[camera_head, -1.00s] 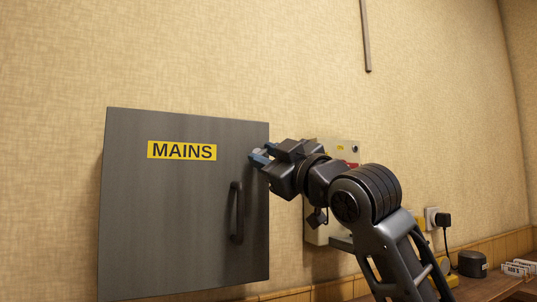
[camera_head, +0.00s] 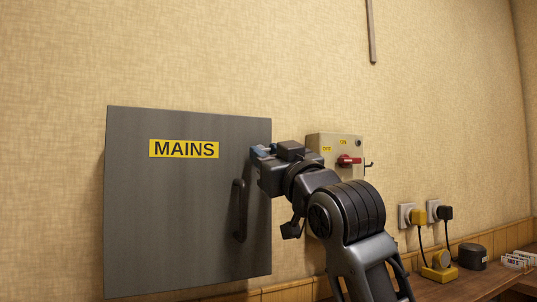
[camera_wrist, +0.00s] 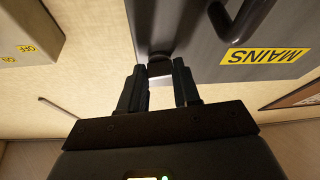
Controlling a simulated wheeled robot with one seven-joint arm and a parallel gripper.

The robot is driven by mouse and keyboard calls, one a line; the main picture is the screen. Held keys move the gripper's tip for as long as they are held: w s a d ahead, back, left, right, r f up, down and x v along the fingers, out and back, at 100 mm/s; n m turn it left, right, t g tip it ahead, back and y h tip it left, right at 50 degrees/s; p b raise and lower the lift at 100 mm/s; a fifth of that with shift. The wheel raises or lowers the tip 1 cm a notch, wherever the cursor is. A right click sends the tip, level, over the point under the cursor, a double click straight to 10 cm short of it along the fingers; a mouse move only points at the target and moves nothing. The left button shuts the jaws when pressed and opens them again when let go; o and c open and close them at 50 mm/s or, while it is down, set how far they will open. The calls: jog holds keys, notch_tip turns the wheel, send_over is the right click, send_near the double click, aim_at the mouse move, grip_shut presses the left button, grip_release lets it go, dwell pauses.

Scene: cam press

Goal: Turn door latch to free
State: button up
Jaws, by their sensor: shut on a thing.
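The grey cabinet door (camera_head: 170,220) has a yellow MAINS label (camera_head: 184,149) and a dark vertical handle (camera_head: 239,210) near its right edge. The door looks closed. My gripper (camera_head: 262,150) is at the door's upper right edge, above the handle. In the wrist view, which shows the scene upside down, my gripper (camera_wrist: 160,82) is shut on the small door latch (camera_wrist: 160,68) at the door's edge. In the head view the latch is hidden by my gripper, and its exact angle is unclear.
Right of the door a beige switch box (camera_head: 322,143) with a red lever (camera_head: 350,160) and ON and OFF labels is on the wall, partly behind my arm. Wall sockets with plugs (camera_head: 418,216) and a bench with small items (camera_head: 472,256) lie further right.

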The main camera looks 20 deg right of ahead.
jog(key=shift+f, duration=0.1)
jog(key=o, duration=1.1)
jog(key=shift+c, duration=0.2)
jog(key=v, duration=0.7)
jog(key=shift+s+b, duration=0.35)
jog(key=shift+f, duration=0.1)
